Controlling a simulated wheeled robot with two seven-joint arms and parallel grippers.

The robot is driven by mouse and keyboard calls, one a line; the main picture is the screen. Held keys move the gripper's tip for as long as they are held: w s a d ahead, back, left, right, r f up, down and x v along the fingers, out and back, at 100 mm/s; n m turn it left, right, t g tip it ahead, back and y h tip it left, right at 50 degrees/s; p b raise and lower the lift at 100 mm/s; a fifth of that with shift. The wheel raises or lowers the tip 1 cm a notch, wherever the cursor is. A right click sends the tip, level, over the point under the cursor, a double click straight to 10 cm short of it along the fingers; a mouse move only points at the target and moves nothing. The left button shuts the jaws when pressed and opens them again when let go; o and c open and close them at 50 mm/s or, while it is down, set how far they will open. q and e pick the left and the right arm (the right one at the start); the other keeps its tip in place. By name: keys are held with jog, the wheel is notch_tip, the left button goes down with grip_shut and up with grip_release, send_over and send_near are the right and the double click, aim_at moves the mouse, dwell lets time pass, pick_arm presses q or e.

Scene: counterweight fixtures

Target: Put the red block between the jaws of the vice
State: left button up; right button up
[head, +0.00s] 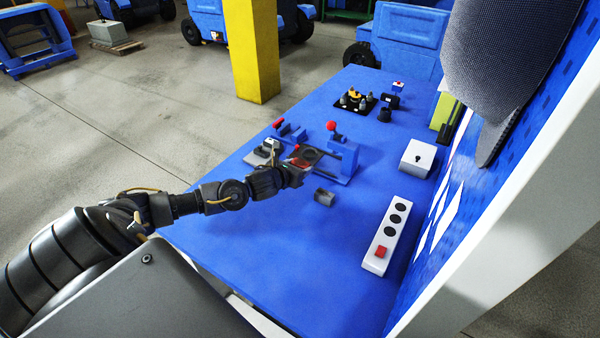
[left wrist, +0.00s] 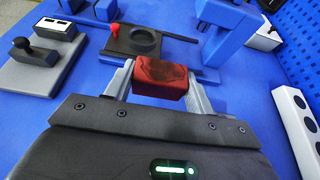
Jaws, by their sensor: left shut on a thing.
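My left gripper (head: 299,166) is shut on the red block (left wrist: 160,78), held between its two grey fingers. The block shows only as a small red patch in the head view (head: 299,162). It is in front of a black plate with a round ring (left wrist: 145,42). A blue upright fixture (head: 343,158) stands just right of it, and a smaller blue fixture (head: 292,133) with a red handle is behind. I cannot tell for sure which fixture is the vice, or see open jaws. My right gripper is not in view.
A small grey block (head: 325,197) lies in front of the blue fixture. A grey plate with a black knob (left wrist: 33,60) is left of the gripper. A white socket strip (head: 385,235) and a white box (head: 418,158) are to the right. The front of the blue table is clear.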

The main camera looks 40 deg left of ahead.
pick_arm(q)
jog(key=shift+w+a+f, duration=0.25)
jog(key=shift+w+f, duration=0.2)
jog(key=shift+f, duration=0.15)
jog(key=shift+w+a+f, duration=0.2)
jog(key=shift+w+f, duration=0.2)
jog(key=shift+f, duration=0.15)
jog(key=shift+f+p, duration=0.5)
jog(key=shift+f, duration=0.95)
jog(key=shift+f, duration=0.15)
jog(key=o, duration=1.1)
